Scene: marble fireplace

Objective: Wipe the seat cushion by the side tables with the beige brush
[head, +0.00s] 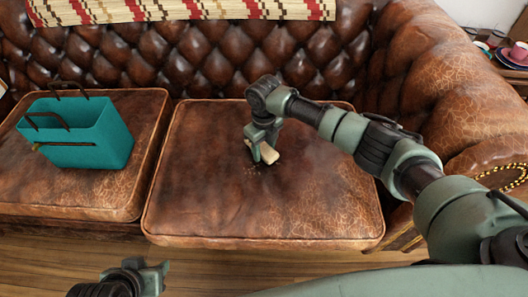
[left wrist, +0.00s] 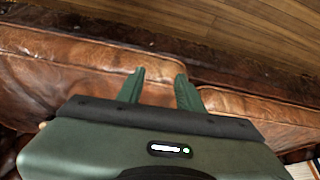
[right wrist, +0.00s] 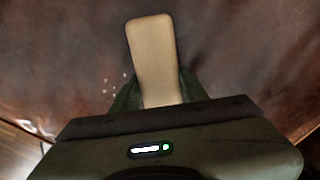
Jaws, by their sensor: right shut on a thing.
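The brown leather seat cushion (head: 210,190) on the right of the sofa lies flat below my right arm. My right gripper (head: 260,152) is shut on the beige brush (head: 269,153) and holds it low over the middle of this cushion; I cannot tell whether the brush touches the leather. In the right wrist view the brush (right wrist: 153,55) sticks out from between the fingers. Small pale crumbs (right wrist: 117,83) lie on the cushion beside it, and they also show in the head view (head: 249,168). My left gripper (head: 150,272) is open and empty in front of the sofa; its two parted fingers show in the left wrist view (left wrist: 160,90).
A teal bag (head: 85,135) with dark handles stands on the left cushion (head: 70,200). The tufted backrest (head: 180,60) and a patterned throw (head: 150,10) are behind. The rolled armrest (head: 440,80) bounds the right side. Cups and saucers (head: 515,55) stand beyond it.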

